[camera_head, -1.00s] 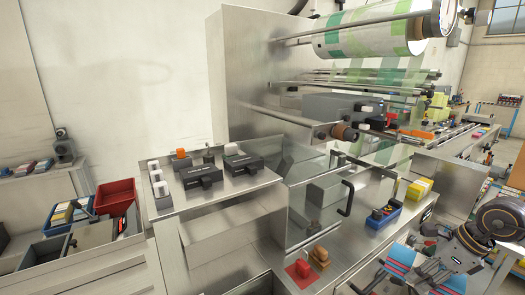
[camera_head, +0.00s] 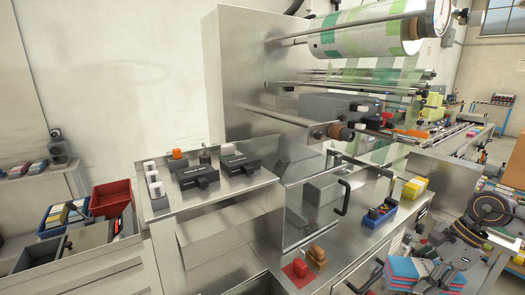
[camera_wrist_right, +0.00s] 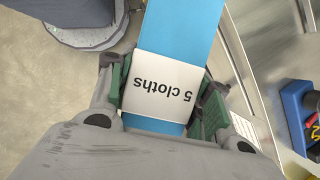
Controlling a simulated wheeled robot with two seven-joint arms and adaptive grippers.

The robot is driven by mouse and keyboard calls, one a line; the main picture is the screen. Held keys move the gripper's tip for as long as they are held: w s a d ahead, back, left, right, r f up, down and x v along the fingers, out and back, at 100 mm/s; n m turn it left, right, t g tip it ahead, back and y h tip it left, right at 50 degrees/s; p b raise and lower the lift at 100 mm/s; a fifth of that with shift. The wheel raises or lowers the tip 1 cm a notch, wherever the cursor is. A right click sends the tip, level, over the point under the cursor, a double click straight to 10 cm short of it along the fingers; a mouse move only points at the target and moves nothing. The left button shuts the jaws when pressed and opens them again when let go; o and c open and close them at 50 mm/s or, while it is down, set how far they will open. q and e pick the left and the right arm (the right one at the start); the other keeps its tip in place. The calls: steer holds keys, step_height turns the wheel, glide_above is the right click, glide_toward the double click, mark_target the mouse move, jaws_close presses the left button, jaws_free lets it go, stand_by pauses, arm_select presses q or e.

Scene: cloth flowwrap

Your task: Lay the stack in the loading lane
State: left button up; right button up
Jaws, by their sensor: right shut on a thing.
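My right gripper (camera_head: 428,268) is at the bottom right of the head view, shut on the cloth stack (camera_head: 402,268). The stack has blue and pinkish layers there. In the right wrist view the stack (camera_wrist_right: 182,28) is a flat blue bundle with a white band reading "5 cloths". The green-padded fingers (camera_wrist_right: 163,100) grip its two sides at the band. The stack is held in front of the steel machine deck (camera_head: 375,238), apart from it. My left gripper is out of view. I cannot tell which surface is the loading lane.
A clear guard door (camera_head: 310,212) with a black handle stands open-faced on the machine. A blue bin (camera_head: 379,217), a yellow stack (camera_head: 414,188), a red button base (camera_head: 299,272) and an orange-brown object (camera_head: 317,256) sit on the deck. Bare deck lies between them.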

steer(key=w+a+n+g+h, duration=0.2)
steer(key=w+a+n+g, duration=0.35)
steer(key=a+n, duration=0.9)
steer(key=w+a+r+n, duration=0.3)
steer(key=a+r, duration=0.2)
steer(key=r, duration=0.1)
steer(key=shift+h, duration=0.4)
stand_by(1.3)
